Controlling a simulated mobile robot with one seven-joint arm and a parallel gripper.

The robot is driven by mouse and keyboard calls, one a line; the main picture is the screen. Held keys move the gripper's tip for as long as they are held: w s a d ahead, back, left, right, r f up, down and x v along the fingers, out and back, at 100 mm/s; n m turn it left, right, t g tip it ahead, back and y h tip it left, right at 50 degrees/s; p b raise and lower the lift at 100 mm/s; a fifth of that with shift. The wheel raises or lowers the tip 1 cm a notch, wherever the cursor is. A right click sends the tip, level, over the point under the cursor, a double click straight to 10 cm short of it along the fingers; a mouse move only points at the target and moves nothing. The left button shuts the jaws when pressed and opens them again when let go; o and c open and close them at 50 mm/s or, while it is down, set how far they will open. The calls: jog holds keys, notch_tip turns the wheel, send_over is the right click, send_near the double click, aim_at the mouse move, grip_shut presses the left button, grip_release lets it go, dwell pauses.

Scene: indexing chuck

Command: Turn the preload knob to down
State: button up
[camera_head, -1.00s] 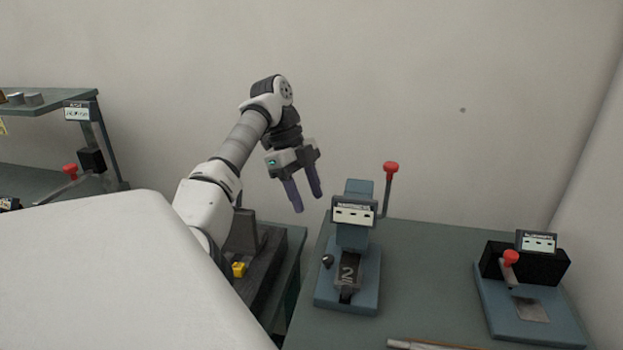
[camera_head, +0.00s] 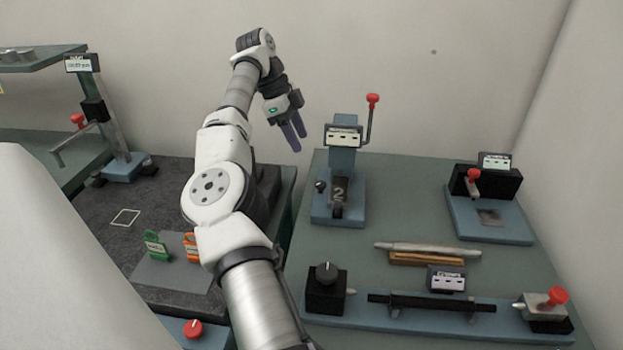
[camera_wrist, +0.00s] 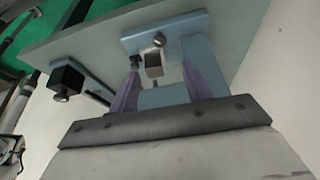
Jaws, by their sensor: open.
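Two dial knobs with pale marks show in the head view; I cannot read which is the preload knob. A black knob (camera_head: 326,272) sits on a black block at the left end of a long blue fixture, its mark pointing up. A red knob (camera_head: 194,329) sits on a blue base at the bottom, beside my arm, its mark pointing roughly up. My gripper (camera_head: 299,143) is open and empty, raised left of the blue lever press (camera_head: 343,165), well away from both knobs. In the wrist view, its purple fingers (camera_wrist: 160,72) stand apart, with a blue fixture seen between them.
A metal rod on a wooden rest (camera_head: 425,255) lies behind the long fixture. A red-handled clamp (camera_head: 552,302) is at its right end. Another blue fixture (camera_head: 490,222) stands at the back right. Green and orange tagged pieces (camera_head: 156,245) are left of my arm.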

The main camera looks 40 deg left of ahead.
aim_at(320, 183)
jog(key=p+x, duration=0.2)
jog(key=x, duration=1.1)
jog(key=shift+d, duration=0.1)
jog(key=c, duration=1)
jog(key=shift+w+r+m+g+p, duration=0.1)
jog(key=shift+r+m+g+p, duration=0.2)
jog(key=shift+m+p, duration=0.5)
jog(key=shift+w+f+m+g+h+p, duration=0.15)
jog(key=shift+m+g+p, duration=0.25)
jog(key=shift+m, duration=0.4)
jog(key=shift+s+f+m+g+h+p, duration=0.1)
jog(key=shift+m+g+h+p, duration=0.1)
jog(key=shift+m+p, duration=0.45)
jog(key=o, duration=1)
